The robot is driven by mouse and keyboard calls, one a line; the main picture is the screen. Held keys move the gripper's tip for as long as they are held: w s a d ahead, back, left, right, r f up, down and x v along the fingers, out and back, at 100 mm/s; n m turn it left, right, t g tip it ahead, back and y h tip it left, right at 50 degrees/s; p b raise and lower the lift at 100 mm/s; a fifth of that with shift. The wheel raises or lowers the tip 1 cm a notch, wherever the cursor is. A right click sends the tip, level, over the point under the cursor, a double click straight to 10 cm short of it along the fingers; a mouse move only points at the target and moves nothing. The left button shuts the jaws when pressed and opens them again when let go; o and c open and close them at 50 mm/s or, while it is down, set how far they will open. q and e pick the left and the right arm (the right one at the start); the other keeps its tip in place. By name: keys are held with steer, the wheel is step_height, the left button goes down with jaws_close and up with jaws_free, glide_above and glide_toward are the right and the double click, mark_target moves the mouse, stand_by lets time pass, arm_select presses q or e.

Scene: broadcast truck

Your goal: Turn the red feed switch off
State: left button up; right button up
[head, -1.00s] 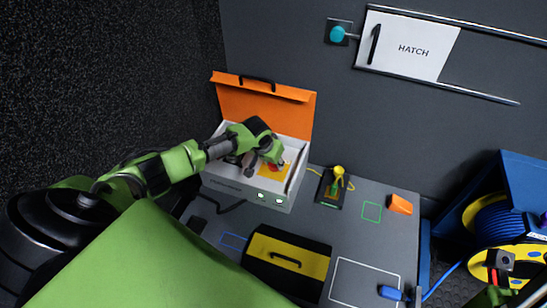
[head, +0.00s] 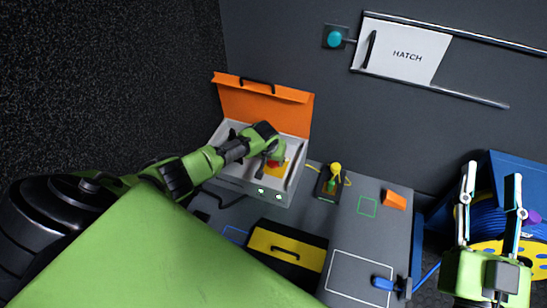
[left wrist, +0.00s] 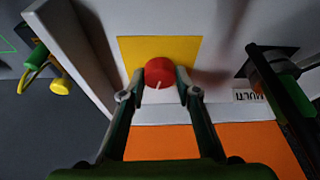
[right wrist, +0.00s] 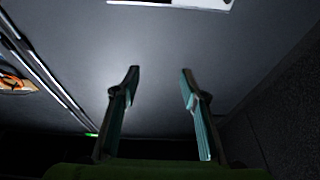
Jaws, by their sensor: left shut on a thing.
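The red feed switch (left wrist: 159,71) is a round red knob with a white line on its face, on a yellow plate (left wrist: 188,47). It sits inside the open white case with an orange lid (head: 262,97). My left gripper (left wrist: 160,84) has one finger on each side of the knob and is shut on it. In the head view my left gripper (head: 272,163) reaches down into the case and hides much of the knob. My right gripper (head: 491,174) is open and empty at the far right, in front of the blue cable reel.
A black and yellow box (head: 284,254) stands in front of the case. A small device with a yellow knob (head: 335,168) and an orange wedge (head: 395,200) are to the right. A hatch (head: 407,56) is on the wall.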

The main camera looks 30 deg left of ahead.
arm_select(q)
steer(key=shift+d+n+p, duration=0.1)
steer(key=shift+n+p, duration=0.6)
steer(key=n+g+y+p, duration=0.1)
steer(key=n, duration=0.2)
steer(key=shift+d+y, duration=0.15)
steer(key=shift+y, duration=0.15)
steer(key=shift+w+f+n, duration=0.1)
steer(key=shift+n, duration=0.6)
arm_select(e)
step_height(320, 180, down, 15)
steer(key=s+d+g+h, duration=0.2)
steer(key=d+g, duration=0.1)
steer(key=g, duration=0.5)
arm_select(q)
steer(key=n+g+b, duration=0.1)
steer(key=n, duration=0.2)
steer(key=shift+y, duration=0.4)
steer(key=shift+w+n+g+b, duration=0.1)
steer(key=shift+n+g+b, duration=0.4)
steer(key=shift+n, duration=0.5)
arm_select(e)
step_height(320, 180, up, 13)
steer(key=w+a+t+y, duration=0.1)
steer(key=w+a+t, duration=0.1)
steer(key=t, duration=0.5)
steer(key=shift+w+a+y, duration=0.2)
steer(key=shift+a+y, duration=0.2)
steer(key=shift+a, duration=0.05)
